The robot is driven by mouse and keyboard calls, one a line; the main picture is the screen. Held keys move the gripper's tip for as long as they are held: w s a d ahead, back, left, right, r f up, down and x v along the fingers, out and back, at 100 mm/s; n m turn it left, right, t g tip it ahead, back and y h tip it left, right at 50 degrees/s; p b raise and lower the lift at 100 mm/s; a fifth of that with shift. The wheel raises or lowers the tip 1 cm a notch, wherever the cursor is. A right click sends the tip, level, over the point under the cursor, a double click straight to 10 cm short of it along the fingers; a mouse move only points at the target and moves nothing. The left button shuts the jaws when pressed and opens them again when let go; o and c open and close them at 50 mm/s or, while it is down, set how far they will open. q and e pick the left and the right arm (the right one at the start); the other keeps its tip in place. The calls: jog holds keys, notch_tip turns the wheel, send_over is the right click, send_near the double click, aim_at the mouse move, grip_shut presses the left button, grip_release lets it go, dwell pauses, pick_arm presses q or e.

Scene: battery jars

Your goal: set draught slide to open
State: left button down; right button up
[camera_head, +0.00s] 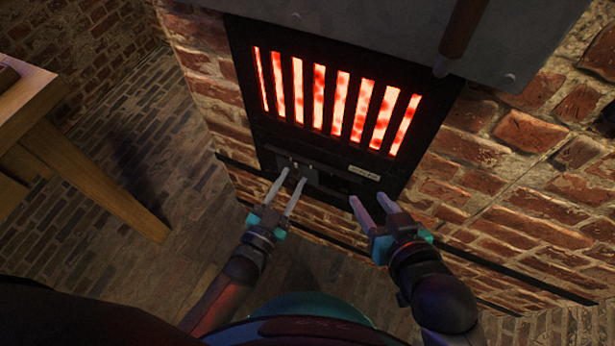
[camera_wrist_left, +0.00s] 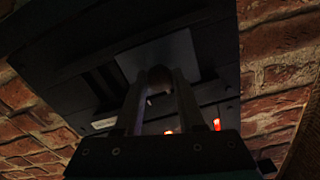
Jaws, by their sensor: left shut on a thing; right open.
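The draught slide (camera_head: 312,177) is a dark grey plate low on the black furnace front, under the glowing bars. My left gripper (camera_head: 293,175) reaches up to it, its two fingers on either side of a small knob. In the left wrist view the rounded knob (camera_wrist_left: 159,76) sits between the fingertips against the grey plate (camera_wrist_left: 172,52), and the gripper is shut on it. The fingers partly hide the plate, so I cannot tell how far the slide is along its travel. My right gripper (camera_head: 368,202) is open and empty, to the right below the furnace front.
The furnace grate (camera_head: 340,98) glows red behind vertical bars. A small pale label (camera_head: 365,172) is right of the slide. A grey metal hood (camera_head: 390,25) with a hanging brown handle (camera_head: 463,30) is above. Brick wall (camera_head: 520,140) surrounds it; a wooden table (camera_head: 85,185) stands left.

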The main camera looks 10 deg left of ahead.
pick_arm(q)
jog(key=shift+w+a, duration=0.25)
jog(key=shift+a, duration=0.55)
pick_arm(e)
jog(key=shift+w+d+g, duration=0.1)
jog(key=shift+d+g, duration=0.2)
jog(key=shift+d, duration=0.15)
pick_arm(q)
jog(key=c, duration=0.5)
grip_release()
jog(key=shift+a, duration=0.1)
pick_arm(e)
jog(key=shift+a, duration=0.1)
